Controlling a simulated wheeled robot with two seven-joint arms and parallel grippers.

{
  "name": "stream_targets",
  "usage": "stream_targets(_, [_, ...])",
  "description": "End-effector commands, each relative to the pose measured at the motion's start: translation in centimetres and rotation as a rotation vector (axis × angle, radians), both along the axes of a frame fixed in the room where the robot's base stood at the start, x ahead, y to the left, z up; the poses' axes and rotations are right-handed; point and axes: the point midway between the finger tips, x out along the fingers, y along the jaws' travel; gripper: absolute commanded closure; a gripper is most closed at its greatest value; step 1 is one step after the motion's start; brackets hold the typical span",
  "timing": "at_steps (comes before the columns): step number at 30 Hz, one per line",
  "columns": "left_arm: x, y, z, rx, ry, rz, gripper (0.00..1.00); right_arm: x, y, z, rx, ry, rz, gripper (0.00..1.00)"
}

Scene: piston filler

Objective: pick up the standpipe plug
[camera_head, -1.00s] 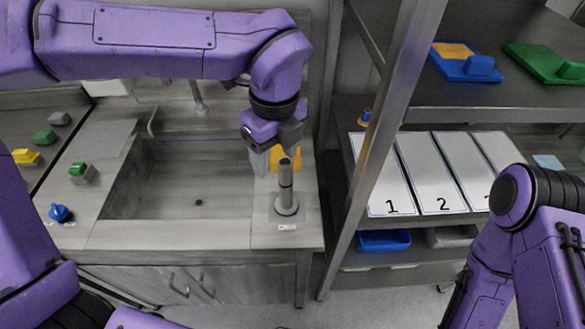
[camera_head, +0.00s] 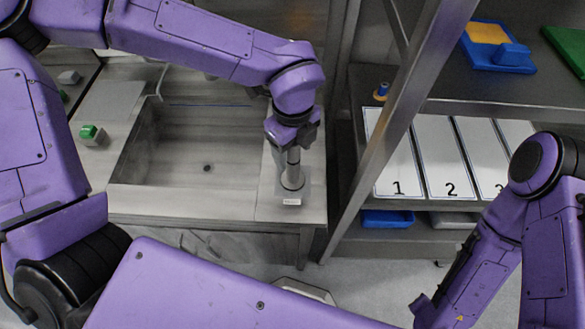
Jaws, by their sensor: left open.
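The standpipe plug (camera_head: 292,173) is a grey upright cylinder on a round base. It stands on the counter strip at the right of the sink, with a small white label in front of it. My left gripper (camera_head: 288,153) is open at the upper part of the plug, pointing down. It hides the plug's top, and I cannot tell whether the fingers touch it. My right arm comes in at the right edge; its gripper is not in view.
The steel sink basin (camera_head: 190,150) lies left of the plug. A slanted shelf post (camera_head: 393,115) rises close on the right, before shelves with numbered white panels (camera_head: 446,160) and a blue tray (camera_head: 495,58). A green-topped block (camera_head: 92,133) stands left of the sink.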

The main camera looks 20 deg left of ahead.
Motion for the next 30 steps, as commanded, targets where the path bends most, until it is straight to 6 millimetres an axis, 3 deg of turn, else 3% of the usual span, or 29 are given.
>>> stream_targets(5, [0.03, -0.03, -0.04, 0.0, 0.0, -0.001, 0.41, -0.03, 0.0, -0.05, 0.0, 0.0, 0.0, 0.57])
stream_targets(9, [0.04, -0.05, -0.02, 0.0, -0.001, -0.002, 0.86, -0.03, 0.0, -0.05, 0.0, 0.0, 0.0, 0.57])
stream_targets(11, [0.04, -0.05, -0.02, 0.0, 0.0, -0.002, 1.0, -0.03, 0.0, -0.05, 0.0, 0.0, 0.0, 0.57])
stream_targets(30, [0.06, -0.04, 0.04, 0.0, -0.001, -0.002, 1.0, -0.02, 0.01, -0.04, 0.0, 0.0, 0.0, 0.57])
